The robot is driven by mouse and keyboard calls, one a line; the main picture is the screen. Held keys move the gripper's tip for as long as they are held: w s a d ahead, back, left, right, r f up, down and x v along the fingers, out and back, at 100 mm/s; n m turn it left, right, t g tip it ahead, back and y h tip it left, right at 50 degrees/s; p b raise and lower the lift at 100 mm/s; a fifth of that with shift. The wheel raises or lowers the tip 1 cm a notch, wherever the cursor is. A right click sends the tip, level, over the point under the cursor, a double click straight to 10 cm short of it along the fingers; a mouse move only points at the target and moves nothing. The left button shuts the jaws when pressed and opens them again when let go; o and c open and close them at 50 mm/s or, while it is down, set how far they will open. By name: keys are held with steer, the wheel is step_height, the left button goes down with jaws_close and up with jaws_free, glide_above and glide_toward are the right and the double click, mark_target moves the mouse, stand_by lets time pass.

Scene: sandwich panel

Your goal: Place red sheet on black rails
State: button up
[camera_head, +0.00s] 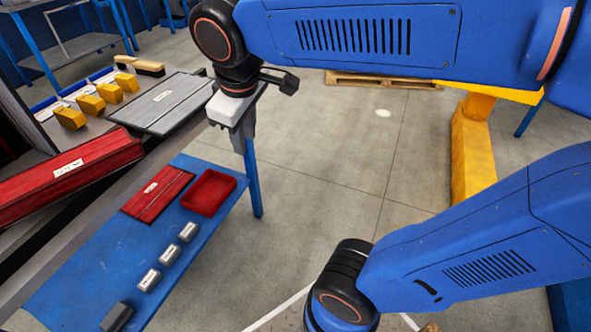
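A flat red sheet (160,193) with a pale label and a thin rod-like line along it lies on the blue table. A larger, thick red piece (70,176) with a white label lies at the left, on or beside a dark frame. Dark rails (75,222) run diagonally along that frame; I cannot tell exactly where they end. My gripper (243,133) hangs at the end of my arm, above and to the right of the flat red sheet, apart from it. Its fingers point down and are too small and overlapped to tell open from shut. I see nothing held in it.
A red tray (209,193) and several small grey labelled blocks (168,254) sit on the blue table (80,270). A grey panel (165,103), several yellow blocks (90,104) and a brush (141,66) lie behind. The floor at the right is open, up to a yellow post (473,150).

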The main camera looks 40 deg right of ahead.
steer(key=s+d+f+m+t+y, duration=0.1)
steer(key=s+d+f+m, duration=0.5)
steer(key=s+d+f, duration=0.1)
steer(key=shift+s+d+f, duration=0.25)
steer(key=shift+s+f, duration=0.25)
steer(key=shift+d, duration=0.1)
